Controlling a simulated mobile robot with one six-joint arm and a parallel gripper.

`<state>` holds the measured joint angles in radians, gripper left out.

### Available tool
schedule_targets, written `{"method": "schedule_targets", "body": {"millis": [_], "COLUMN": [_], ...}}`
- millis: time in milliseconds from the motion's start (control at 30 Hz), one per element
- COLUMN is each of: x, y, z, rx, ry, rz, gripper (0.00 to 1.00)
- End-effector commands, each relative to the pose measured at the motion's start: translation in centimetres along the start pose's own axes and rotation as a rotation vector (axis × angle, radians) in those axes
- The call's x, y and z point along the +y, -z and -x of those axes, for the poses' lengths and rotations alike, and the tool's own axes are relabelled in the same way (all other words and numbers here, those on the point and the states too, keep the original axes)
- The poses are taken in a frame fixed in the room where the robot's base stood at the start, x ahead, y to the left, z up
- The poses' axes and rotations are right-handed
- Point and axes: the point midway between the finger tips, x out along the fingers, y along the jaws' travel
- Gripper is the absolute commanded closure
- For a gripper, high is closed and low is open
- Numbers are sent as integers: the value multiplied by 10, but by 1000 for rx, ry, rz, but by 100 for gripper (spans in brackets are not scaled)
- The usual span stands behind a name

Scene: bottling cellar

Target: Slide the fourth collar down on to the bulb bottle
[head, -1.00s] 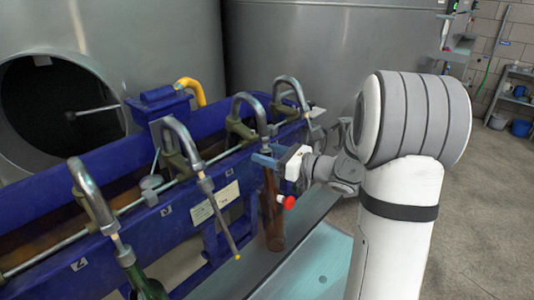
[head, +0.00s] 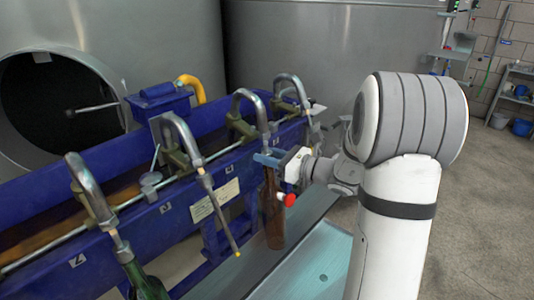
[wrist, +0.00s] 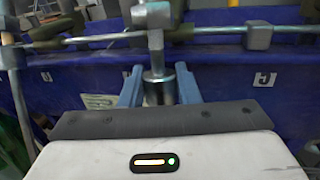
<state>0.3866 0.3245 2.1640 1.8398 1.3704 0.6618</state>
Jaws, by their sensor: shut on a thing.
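My gripper (head: 268,159), with blue fingers, is level with the lower end of a curved metal filling spout (head: 250,97). In the wrist view my gripper (wrist: 159,80) is shut on a grey metal collar (wrist: 158,91) around that spout's downpipe, one finger on each side. A brown bottle (head: 273,217) stands upright directly below the gripper, its top close under the fingers. The fingers hide the collar in the head view, and I cannot tell whether it touches the bottle's mouth.
A blue filling trough (head: 180,222) carries several curved spouts. To the left, a spout with a hanging tube (head: 220,222) has no bottle under it. A green bottle (head: 146,283) stands under the nearest spout (head: 92,190). A pale teal surface (head: 310,265) lies clear in front.

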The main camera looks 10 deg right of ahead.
Motion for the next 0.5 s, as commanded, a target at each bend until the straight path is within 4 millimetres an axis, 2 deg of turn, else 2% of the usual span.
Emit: {"method": "schedule_targets", "body": {"millis": [33,300,333,500], "x": [0,0,0,0], "y": [10,8,8,8], "z": [1,2,2,2], "rx": [1,1,1,1], "ry": [1,1,1,1], "rz": [-1,0,0,0], "gripper": [78,78,68,54]}}
